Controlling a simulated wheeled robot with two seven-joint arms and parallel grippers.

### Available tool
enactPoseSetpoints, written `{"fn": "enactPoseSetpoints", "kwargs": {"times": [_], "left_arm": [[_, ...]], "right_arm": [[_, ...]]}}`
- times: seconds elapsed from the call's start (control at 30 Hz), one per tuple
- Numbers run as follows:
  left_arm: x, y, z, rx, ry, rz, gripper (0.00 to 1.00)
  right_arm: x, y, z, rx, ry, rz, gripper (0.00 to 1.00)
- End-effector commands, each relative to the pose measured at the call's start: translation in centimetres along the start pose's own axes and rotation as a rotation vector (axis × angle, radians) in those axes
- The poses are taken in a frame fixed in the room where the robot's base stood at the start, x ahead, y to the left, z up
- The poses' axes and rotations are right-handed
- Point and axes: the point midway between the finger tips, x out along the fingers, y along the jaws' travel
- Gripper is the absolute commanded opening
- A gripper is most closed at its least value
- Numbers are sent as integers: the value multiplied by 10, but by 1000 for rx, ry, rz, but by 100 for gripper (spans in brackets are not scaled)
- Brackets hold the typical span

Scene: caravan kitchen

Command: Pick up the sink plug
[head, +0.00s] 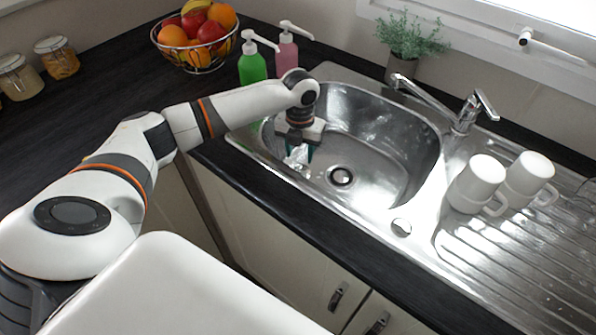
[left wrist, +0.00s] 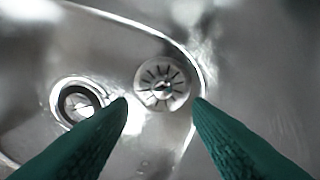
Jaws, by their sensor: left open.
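The sink plug (left wrist: 162,84), a round metal disc with dark radial slots and a small central knob, shows in the left wrist view. It lies ahead of and between the two teal fingertips of my left gripper (left wrist: 160,101). The fingers are apart and nothing is held between them. In the head view my left gripper (head: 298,160) points down into the left side of the sink basin, and I cannot make out the plug clearly there. The drain hole (head: 340,176) is to the right of the gripper; it shows left of the plug in the left wrist view (left wrist: 78,101). My right gripper is out of view.
The steel sink (head: 385,135) has a tap (head: 465,115) behind it. Two white mugs (head: 478,182) stand on the drainer at right. A green soap bottle (head: 252,66), a pink bottle (head: 286,52) and a fruit bowl (head: 196,58) stand behind my arm.

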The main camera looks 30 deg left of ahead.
Motion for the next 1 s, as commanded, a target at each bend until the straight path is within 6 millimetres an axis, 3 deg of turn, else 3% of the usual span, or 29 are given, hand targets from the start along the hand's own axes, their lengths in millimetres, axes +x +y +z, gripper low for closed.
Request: {"fn": "enactPoseSetpoints", "kwargs": {"times": [0.3,0.6,0.67,0.9,1.0], "left_arm": [[44,-3,5,1,-3,-1,45],[50,-3,4,1,0,-1,45],[50,-3,4,1,0,-1,39],[50,-3,4,1,0,-1,0],[49,-3,4,1,0,-1,0]], "right_arm": [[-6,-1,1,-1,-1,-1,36],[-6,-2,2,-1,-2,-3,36],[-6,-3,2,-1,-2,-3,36],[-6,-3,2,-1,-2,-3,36],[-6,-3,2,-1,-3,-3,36]]}}
